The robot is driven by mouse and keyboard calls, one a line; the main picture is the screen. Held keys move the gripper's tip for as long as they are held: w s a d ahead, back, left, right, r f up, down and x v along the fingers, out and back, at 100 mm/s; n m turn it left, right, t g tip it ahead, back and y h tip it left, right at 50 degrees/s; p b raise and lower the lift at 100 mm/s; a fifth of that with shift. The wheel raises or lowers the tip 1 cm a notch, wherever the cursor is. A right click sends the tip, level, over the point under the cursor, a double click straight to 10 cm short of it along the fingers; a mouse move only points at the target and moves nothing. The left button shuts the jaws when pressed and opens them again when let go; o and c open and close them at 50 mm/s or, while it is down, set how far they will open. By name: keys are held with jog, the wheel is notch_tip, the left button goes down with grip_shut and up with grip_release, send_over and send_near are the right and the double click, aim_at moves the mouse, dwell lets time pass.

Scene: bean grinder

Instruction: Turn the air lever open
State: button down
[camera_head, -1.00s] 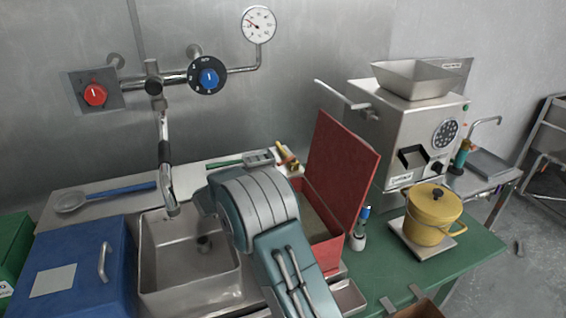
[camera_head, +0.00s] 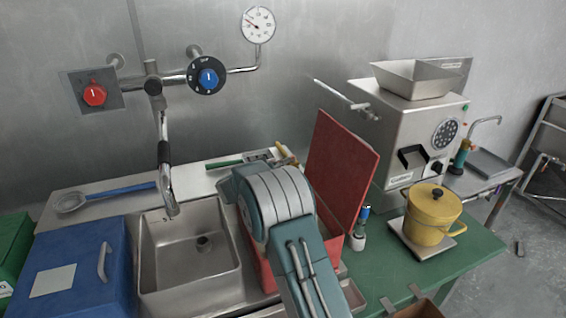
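A long thin metal lever (camera_head: 338,95) sticks out to the left from the side of the steel grinder (camera_head: 420,135). It slopes down towards the machine. I cannot tell from a label whether this is the air lever. On the wall are a red knob (camera_head: 94,96), a blue knob (camera_head: 208,77) and a round pressure gauge (camera_head: 258,25), joined by pipework. My teal and grey arm fills the lower middle, in front of the red box. My gripper is not visible; the arm link hides that area or it is out of the picture.
An open red box (camera_head: 341,165) with a raised lid stands left of the grinder. A sink (camera_head: 189,257), a tap (camera_head: 165,160) and a blue box (camera_head: 70,265) are on the left.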

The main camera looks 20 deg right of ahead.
jog(key=t, duration=0.1)
jog(key=n+t+y, duration=0.1)
jog(key=n+t, duration=0.1)
jog(key=shift+s+d+y, duration=0.25)
jog(key=shift+s+y, duration=0.05)
jog(key=shift+s, duration=0.05)
jog(key=shift+s+d+n+t+y, duration=0.1)
jog(key=shift+s+n+t+y, duration=0.05)
jog(key=shift+n+t+y, duration=0.55)
jog(key=shift+s+d+n+t+y, duration=0.15)
jog(key=shift+n+t+y, duration=0.3)
jog(key=shift+t, duration=0.35)
jog(key=shift+a, duration=0.1)
jog(key=c, duration=0.6)
grip_release()
jog(key=shift+w, duration=0.1)
jog(key=shift+c, duration=0.2)
jog(key=v, duration=1.2)
